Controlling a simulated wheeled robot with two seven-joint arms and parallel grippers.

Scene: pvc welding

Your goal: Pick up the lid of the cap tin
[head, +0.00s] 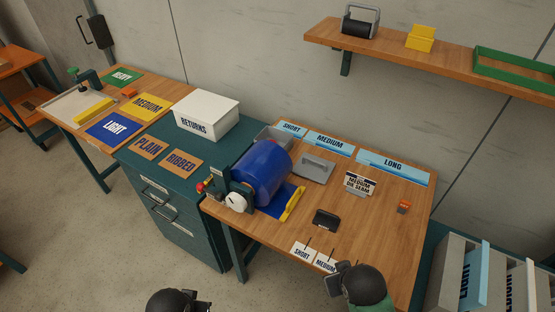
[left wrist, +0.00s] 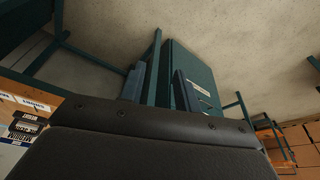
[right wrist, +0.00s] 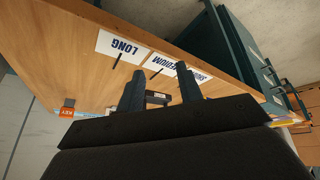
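No object carries a readable cap tin label, so I cannot tell which is the tin. A small black object (head: 325,219) lies near the front middle of the wooden bench; it also shows partly in the right wrist view (right wrist: 158,97). A grey flat piece with a handle (head: 316,168) lies behind it, beside the blue drum (head: 262,172). My right gripper (head: 338,267) is at the bench's front edge, its fingers (right wrist: 160,85) apart with nothing held. My left gripper (head: 205,306) is low, in front of the teal cabinet; its fingers (left wrist: 158,88) are apart and empty.
A small sign (head: 359,184) and an orange block (head: 403,207) are further right. A white RETURNS box (head: 207,119) sits on the teal cabinet (head: 170,185). The bench's right middle is mostly clear.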

